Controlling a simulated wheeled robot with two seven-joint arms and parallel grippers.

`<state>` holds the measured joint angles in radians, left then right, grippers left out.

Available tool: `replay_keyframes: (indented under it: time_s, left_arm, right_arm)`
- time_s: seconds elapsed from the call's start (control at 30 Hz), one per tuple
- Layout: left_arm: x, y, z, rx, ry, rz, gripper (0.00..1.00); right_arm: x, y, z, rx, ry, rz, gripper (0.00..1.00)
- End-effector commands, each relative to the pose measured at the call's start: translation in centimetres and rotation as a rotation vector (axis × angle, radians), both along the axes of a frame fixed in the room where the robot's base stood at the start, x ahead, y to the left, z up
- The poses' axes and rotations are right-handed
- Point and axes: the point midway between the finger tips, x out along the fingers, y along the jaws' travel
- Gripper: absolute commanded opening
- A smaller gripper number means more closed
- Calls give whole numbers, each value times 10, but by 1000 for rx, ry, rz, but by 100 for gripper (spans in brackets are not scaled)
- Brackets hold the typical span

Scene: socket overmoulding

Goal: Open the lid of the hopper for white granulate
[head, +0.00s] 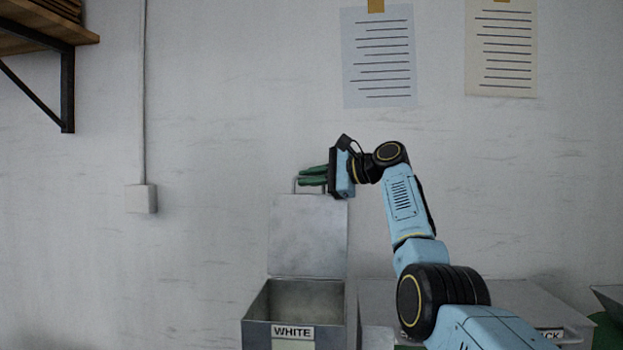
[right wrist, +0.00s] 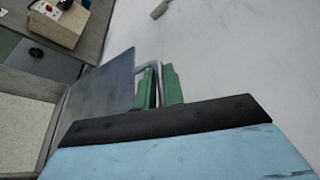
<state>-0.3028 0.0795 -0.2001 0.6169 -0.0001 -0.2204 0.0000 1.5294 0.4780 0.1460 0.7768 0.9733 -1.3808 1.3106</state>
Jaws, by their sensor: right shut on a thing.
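The hopper labelled WHITE (head: 257,305) stands at the lower middle of the head view. Its grey metal lid (head: 308,235) is upright at the back, so the top is open and the inside shows. My right gripper (head: 303,178) is shut on the lid's handle (head: 296,185), a thin metal loop on the lid's upper edge. In the right wrist view the green fingers (right wrist: 158,87) are at the handle (right wrist: 143,68), beside the raised lid (right wrist: 100,100). Pale granulate (right wrist: 22,128) shows inside the hopper there. My left gripper is not in view.
A second grey hopper (head: 375,300) with a closed lid stands directly right, partly hidden by my right arm. A wall (head: 220,120) is close behind the raised lid. A wooden shelf (head: 60,33) hangs at upper left. A wooden box (right wrist: 58,22) shows in the right wrist view.

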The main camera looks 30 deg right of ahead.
Motion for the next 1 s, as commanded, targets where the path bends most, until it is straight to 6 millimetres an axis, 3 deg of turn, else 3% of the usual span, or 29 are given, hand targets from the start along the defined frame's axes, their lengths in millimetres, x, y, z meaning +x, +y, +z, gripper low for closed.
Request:
replay_keyframes:
  time_s: [0.03, 0.17, 0.67, 0.83, 1.0]
  left_arm:
    - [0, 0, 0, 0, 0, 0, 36]
    - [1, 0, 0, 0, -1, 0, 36]
    - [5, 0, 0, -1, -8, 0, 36]
    - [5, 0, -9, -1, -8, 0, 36]
    - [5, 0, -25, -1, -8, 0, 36]
  right_arm:
    - [1, 6, 2, 6, -5, 11, 14]
    - [1, 5, 1, 4, -4, 10, 31]
    - [0, 2, -1, 1, 0, 5, 31]
    - [-14, -8, 1, 1, -3, 3, 31]
    - [-45, -27, 6, 0, -6, 0, 31]
